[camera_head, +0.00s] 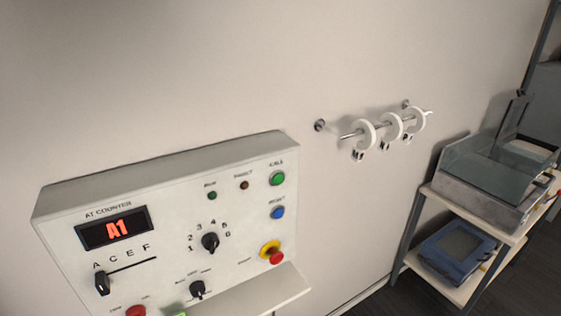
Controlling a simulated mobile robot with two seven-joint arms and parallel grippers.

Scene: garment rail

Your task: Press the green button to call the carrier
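The green button (277,178) is at the upper right of a white control panel (150,172) on the wall, under a small label that seems to read CALL. A blue button (277,212) sits below it, and a red button on a yellow base (272,254) is lower still. The panel's display (114,228) shows A1 in red. Neither of my grippers shows in the head view. Nothing covers the green button.
A metal rail (360,132) with white rings (391,127) sticks out from the wall right of the panel. A shelf (462,204) at the far right holds a grey glass-sided tray (490,165) and a blue case (456,250). A white ledge (255,293) juts out below the panel.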

